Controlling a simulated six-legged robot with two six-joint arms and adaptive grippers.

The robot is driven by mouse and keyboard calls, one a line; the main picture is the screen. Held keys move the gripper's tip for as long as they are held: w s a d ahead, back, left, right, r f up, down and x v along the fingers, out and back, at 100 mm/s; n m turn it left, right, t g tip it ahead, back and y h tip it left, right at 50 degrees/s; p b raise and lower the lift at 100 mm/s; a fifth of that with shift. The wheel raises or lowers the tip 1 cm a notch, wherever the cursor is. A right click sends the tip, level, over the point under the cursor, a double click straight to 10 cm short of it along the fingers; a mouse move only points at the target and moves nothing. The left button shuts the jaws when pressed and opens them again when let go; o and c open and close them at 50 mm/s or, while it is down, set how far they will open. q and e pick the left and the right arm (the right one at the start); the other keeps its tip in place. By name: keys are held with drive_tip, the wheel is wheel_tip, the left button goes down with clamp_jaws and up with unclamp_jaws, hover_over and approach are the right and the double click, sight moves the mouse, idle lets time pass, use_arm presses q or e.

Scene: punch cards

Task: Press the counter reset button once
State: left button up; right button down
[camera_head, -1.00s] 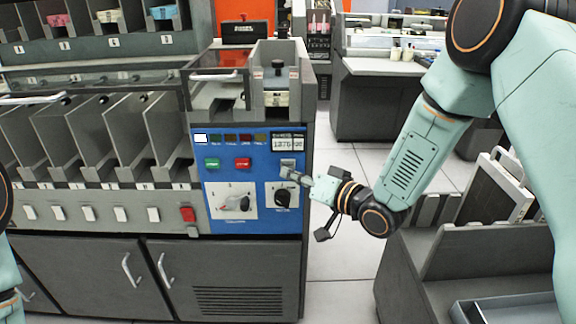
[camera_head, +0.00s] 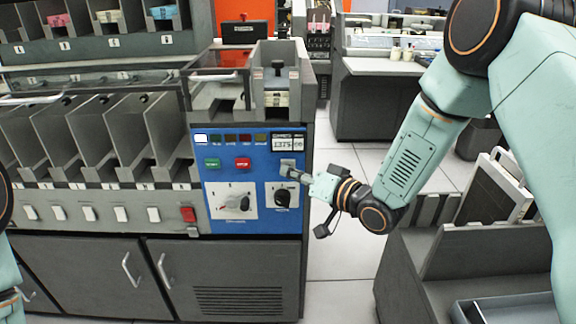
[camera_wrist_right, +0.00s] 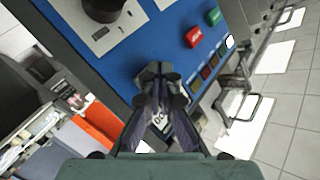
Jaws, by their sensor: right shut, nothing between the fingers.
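The counter display (camera_head: 287,142) is a small window with dark digits, too blurred to read surely, at the upper right of the blue control panel (camera_head: 258,176). The pale grey reset button (camera_head: 287,162) sits just below it. My right gripper (camera_head: 290,172) is shut and empty, its tips pointing at the panel at the button's lower edge. I cannot tell whether they touch it. In the right wrist view the closed fingertips (camera_wrist_right: 158,72) are in front of the blue panel and hide the button. My left gripper is out of view.
A green button (camera_head: 212,164), a red button (camera_head: 243,164) and a black rotary knob (camera_head: 282,197) are close by on the panel. A card hopper (camera_head: 275,98) stands above. Open floor (camera_head: 345,270) lies right of the machine, before a grey cabinet (camera_head: 430,260).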

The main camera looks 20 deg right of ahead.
drive_tip(key=shift+w+d, duration=0.15)
drive_tip(key=shift+w, duration=0.35)
idle(0.5)
drive_tip(key=shift+s, duration=0.15)
drive_tip(key=shift+s+a+p, duration=0.25)
drive_tip(key=shift+s+p, duration=0.1)
drive_tip(key=shift+s, duration=0.4)
drive_tip(key=shift+s, duration=0.1)
drive_tip(key=shift+s+a+p, duration=0.2)
drive_tip(key=shift+s+a, duration=0.05)
drive_tip(key=shift+s, duration=0.5)
drive_tip(key=shift+s+a+p, duration=0.2)
drive_tip(key=shift+s, duration=0.6)
drive_tip(key=shift+s+a+p, duration=0.2)
drive_tip(key=shift+s+a, duration=0.05)
drive_tip(key=shift+s, duration=0.5)
